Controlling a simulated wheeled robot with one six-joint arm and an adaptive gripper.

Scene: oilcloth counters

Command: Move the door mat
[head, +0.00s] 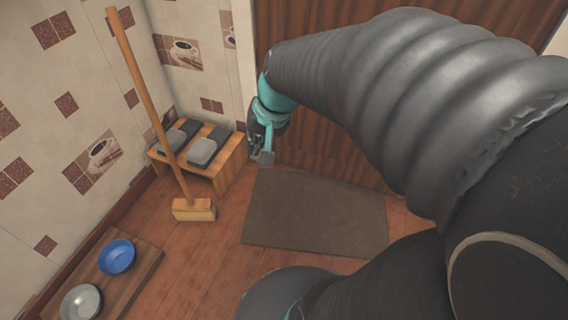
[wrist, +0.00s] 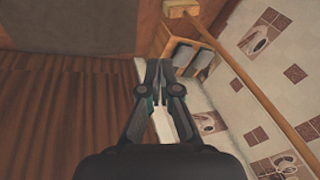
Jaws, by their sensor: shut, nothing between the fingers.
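The door mat (head: 315,213) is a flat grey-brown rectangle lying on the wooden floor in front of the brown ridged door. In the wrist view the mat (wrist: 75,25) shows at the top left. My gripper (head: 263,158) is in the air near the mat's far left corner in the head view, beside the small bench. It appears apart from the mat. In the wrist view my gripper (wrist: 160,64) has its fingertips together with nothing between them. My arm hides part of the area to the right of the mat in the head view.
A small wooden bench (head: 228,170) with grey slippers (head: 203,151) stands by the left wall. A broom (head: 193,209) leans there, its head on the floor. A blue bowl (head: 117,256) and a grey bowl (head: 81,302) sit on a wooden board (head: 141,272).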

